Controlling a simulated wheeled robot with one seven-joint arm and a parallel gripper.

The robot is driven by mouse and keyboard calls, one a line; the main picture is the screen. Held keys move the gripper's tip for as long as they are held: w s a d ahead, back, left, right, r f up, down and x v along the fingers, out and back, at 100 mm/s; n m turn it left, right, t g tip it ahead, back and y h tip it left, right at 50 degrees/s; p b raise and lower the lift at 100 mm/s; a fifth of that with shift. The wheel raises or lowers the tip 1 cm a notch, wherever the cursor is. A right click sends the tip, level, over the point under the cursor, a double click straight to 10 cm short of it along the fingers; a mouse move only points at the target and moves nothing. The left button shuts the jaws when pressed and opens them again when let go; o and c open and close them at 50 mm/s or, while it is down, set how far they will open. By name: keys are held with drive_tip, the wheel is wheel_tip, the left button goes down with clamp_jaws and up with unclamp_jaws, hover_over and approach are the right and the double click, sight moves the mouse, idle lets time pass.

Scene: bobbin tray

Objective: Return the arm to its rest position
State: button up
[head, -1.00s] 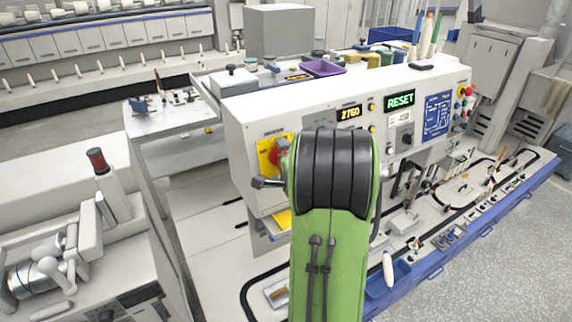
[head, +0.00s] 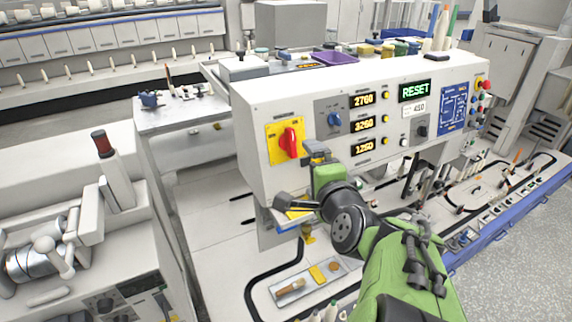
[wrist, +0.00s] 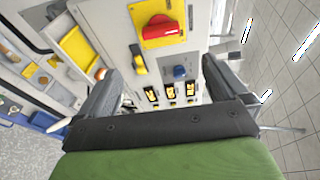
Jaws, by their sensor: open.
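My gripper (wrist: 162,72) is open and empty, its two dark fingers spread apart in the wrist view. It faces the white machine's control panel, and nothing shows between the fingers except the panel behind. In the head view my green arm (head: 405,275) reaches in from the bottom and bends at a dark joint, with its far end in front of the panel's lower left. The red rotary switch (head: 290,142) on its yellow plate is clear of the arm; it also shows in the wrist view (wrist: 160,28). The fingertips are hard to make out in the head view.
A purple tray (head: 334,57) lies on the machine's top. A bobbin machine (head: 117,180) stands left.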

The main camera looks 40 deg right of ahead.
idle(0.3)
drive_tip(key=a+f+n+g+y, duration=0.2)
drive_tip(key=a+f+n+y, duration=0.15)
drive_tip(key=a+n, duration=0.55)
drive_tip(key=a+f+n+g+y, duration=0.2)
drive_tip(key=a+n+y, duration=0.2)
drive_tip(key=a+n, duration=0.55)
drive_tip(key=s+a+f+n+g, duration=0.2)
drive_tip(key=s+a+n+g, duration=0.1)
drive_tip(key=s+a+n, duration=0.2)
drive_tip(key=s+a, duration=0.1)
drive_tip(key=s, duration=0.1)
drive_tip(key=shift+s, duration=0.35)
drive_tip(key=shift+n+y, duration=0.25)
